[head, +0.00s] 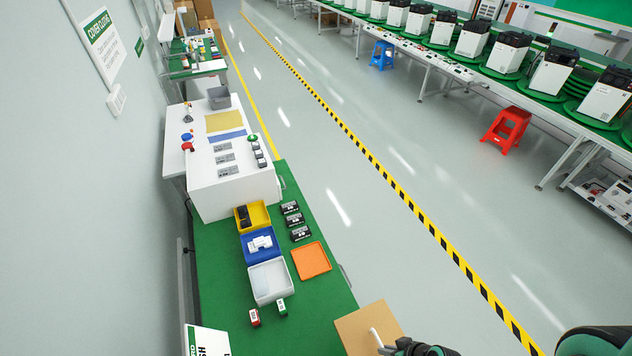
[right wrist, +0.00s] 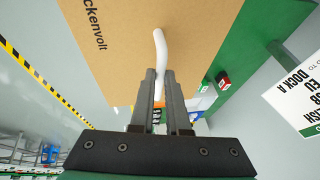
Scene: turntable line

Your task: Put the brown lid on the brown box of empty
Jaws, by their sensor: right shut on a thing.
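The brown lid (head: 362,330) is a flat tan panel with a white curved handle, at the bottom of the head view beside the green table's near right edge. In the right wrist view the lid (right wrist: 115,55) fills the upper middle, with black lettering on its face. My right gripper (right wrist: 160,75) is shut on the white handle (right wrist: 160,45); in the head view the gripper (head: 383,345) is partly cut off by the bottom edge. No brown box can be made out near the lid. My left gripper is not in view.
The green table (head: 225,285) holds a yellow bin (head: 262,213), a blue bin (head: 272,255), a white bin (head: 265,297), an orange tray (head: 311,260) and several black items. A white sign (head: 207,340) stands at the near left.

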